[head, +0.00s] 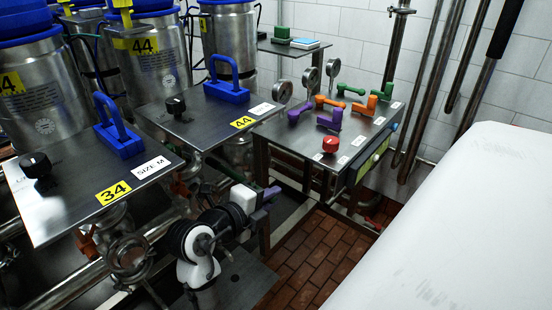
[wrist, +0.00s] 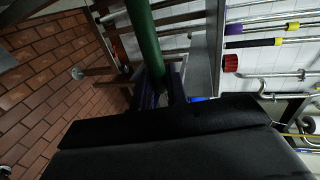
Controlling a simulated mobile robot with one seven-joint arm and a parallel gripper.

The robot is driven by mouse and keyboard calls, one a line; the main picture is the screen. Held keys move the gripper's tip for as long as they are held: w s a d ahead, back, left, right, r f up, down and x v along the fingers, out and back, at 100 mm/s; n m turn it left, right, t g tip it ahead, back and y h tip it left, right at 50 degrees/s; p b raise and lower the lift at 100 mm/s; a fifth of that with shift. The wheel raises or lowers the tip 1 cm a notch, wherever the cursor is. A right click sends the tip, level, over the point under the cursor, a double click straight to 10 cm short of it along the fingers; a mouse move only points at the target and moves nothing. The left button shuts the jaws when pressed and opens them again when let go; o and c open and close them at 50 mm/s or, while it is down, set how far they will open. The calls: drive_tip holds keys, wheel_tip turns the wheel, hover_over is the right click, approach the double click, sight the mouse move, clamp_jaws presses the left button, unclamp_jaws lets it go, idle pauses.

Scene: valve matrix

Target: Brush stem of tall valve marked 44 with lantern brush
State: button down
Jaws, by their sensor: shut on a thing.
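My gripper shows in the wrist view (wrist: 163,88), with dark fingers shut on a green rod (wrist: 144,35). The rod runs up out of the picture; whether it is the lantern brush's handle I cannot tell, and no bristles show. In the head view my gripper (head: 268,194) is low, in front of the plates, beyond my white and black wrist. A metal plate (head: 200,128) carries a yellow 44 label (head: 241,122), a black knob (head: 175,105) and a blue loop handle (head: 228,80). My gripper is below and right of this plate, apart from it. I cannot single out a valve stem.
A plate marked 34 (head: 70,200) with a blue handle (head: 118,128) stands at left. Steel tanks (head: 160,72) stand behind. A bench (head: 345,140) with coloured valves and gauges is at right. A large white surface (head: 470,220) fills the right front. Brick floor (head: 300,258) shows between.

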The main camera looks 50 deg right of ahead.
sight(228, 175)
drive_tip(key=shift+w+a+r+p, duration=0.15)
drive_tip(key=shift+w+p, duration=0.45)
drive_tip(key=shift+w, duration=1.55)
drive_tip(key=shift+w+a+f+b, duration=0.15)
drive_tip(key=shift+w+b, duration=0.35)
drive_tip(key=shift+w, duration=0.55)
drive_tip(key=shift+w+a+b, duration=0.2)
drive_tip(key=shift+w+b, duration=1.05)
drive_tip(key=shift+w, duration=2.15)
drive_tip(key=shift+a, duration=0.2)
drive_tip(key=shift+s, duration=0.1)
